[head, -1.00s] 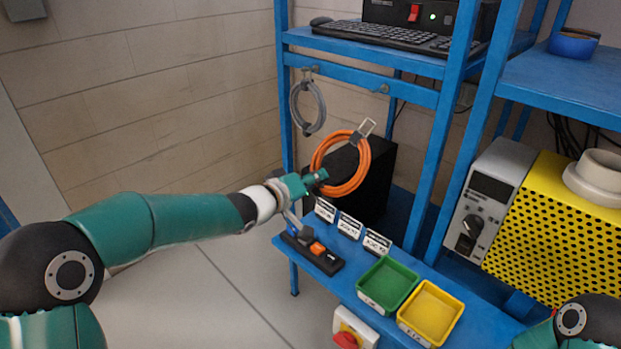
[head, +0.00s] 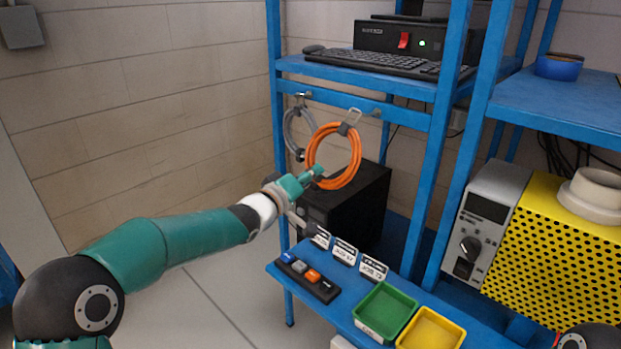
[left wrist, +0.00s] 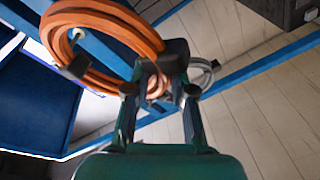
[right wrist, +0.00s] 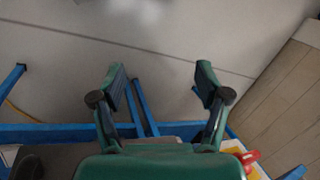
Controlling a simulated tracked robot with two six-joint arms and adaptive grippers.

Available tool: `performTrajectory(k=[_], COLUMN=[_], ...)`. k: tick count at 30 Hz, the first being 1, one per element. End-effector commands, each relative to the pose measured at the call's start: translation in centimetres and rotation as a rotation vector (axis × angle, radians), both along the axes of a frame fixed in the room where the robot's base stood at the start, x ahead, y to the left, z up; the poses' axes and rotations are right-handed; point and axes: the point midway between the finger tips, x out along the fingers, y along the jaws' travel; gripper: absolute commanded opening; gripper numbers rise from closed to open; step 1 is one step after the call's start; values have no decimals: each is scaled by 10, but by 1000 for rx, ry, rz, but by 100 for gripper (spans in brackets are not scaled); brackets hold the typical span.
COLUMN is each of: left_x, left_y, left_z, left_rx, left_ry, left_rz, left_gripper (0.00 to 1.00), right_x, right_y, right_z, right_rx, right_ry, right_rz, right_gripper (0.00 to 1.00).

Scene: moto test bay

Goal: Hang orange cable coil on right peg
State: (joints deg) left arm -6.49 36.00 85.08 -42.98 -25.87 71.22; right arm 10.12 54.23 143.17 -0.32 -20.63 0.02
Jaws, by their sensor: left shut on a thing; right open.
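The orange cable coil (head: 355,160) hangs from my left gripper (head: 312,178), which is shut on its lower left side. A metal hook loop with a dark tie stands at its top. The coil also fills the upper left of the left wrist view (left wrist: 70,45). The right peg (head: 377,112) shows on the blue crossbar, just right of the coil's hook loop and seemingly bare. I cannot tell the depth gap between loop and peg. A grey cable coil (head: 290,131) hangs on the left peg (head: 301,97). My right gripper (right wrist: 160,88) is open and empty.
A black box (head: 345,215) stands behind the coil. The blue bench carries label cards (head: 345,252), a block strip (head: 307,278), a green bin (head: 385,310) and a yellow bin (head: 432,330). A blue upright (head: 447,130) stands right of the peg.

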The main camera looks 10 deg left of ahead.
Motion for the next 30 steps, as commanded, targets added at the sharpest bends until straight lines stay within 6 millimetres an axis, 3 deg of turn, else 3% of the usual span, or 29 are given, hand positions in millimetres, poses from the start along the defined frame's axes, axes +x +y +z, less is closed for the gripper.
performTrajectory(k=[30], left_x=[47], left_y=[-35], left_z=[-6], left_rx=[-3], left_ry=[-1], left_rz=[0], left_gripper=[0], right_x=[0], right_y=[0], right_z=[26], right_rx=[0], right_ry=[0], right_rz=[0], right_gripper=[75])
